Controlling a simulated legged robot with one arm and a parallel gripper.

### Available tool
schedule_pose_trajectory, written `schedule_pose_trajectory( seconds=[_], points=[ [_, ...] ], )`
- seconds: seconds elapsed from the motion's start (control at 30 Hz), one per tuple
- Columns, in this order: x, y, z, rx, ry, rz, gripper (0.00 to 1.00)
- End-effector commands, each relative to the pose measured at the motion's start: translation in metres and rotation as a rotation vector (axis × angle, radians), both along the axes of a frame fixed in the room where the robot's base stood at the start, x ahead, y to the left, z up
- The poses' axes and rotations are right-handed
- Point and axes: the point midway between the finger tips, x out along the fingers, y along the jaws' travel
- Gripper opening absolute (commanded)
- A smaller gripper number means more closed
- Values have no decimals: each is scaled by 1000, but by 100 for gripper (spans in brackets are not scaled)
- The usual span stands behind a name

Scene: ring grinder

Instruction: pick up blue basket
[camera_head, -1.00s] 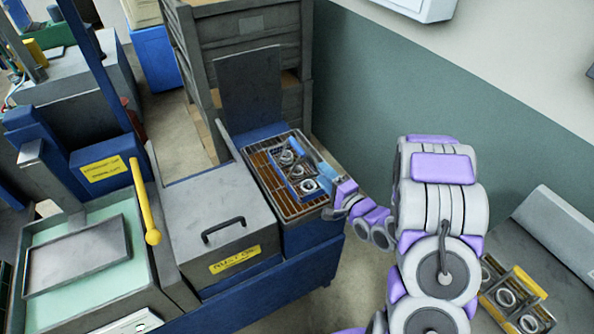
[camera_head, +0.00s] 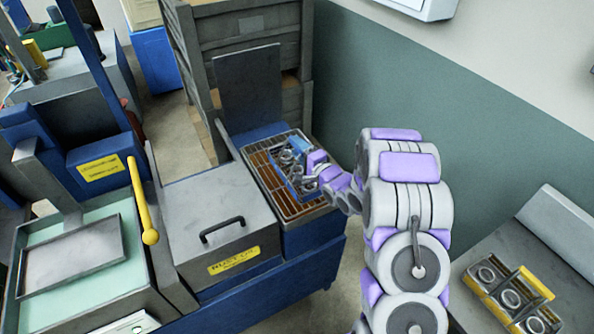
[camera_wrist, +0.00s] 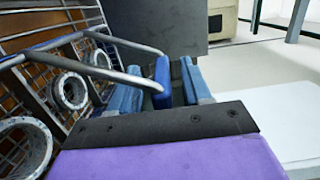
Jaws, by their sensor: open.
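The blue basket (camera_head: 286,176) sits on the brown grated rack in the head view, with several metal rings in it. My arm partly hides its right side. My gripper (camera_head: 308,160) is at the basket's upper right. In the wrist view, my gripper (camera_wrist: 160,88) is open, with one blue finger on each side of a blue grip on the basket's handle (camera_wrist: 120,76). The grey handle bars run left from that grip, over the wire mesh and rings (camera_wrist: 70,90). I cannot tell whether either finger touches the grip.
The rack (camera_head: 262,165) is at the end of a blue bench, beside a lidded grey box (camera_head: 215,215). A dark upright panel (camera_head: 247,90) and a slatted crate (camera_head: 200,60) stand behind. A yellow basket (camera_head: 515,295) with rings is on the right table.

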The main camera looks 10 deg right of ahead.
Motion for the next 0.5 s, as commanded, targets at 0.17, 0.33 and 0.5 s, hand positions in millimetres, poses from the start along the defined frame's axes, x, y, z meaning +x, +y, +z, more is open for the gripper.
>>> schedule_pose_trajectory(
  seconds=[0.17,0.33,0.5],
  points=[
    [15,7,0,1,-2,-1,48],
    [15,7,0,1,-1,-2,48],
    [15,7,0,1,0,-1,33]
  ],
)
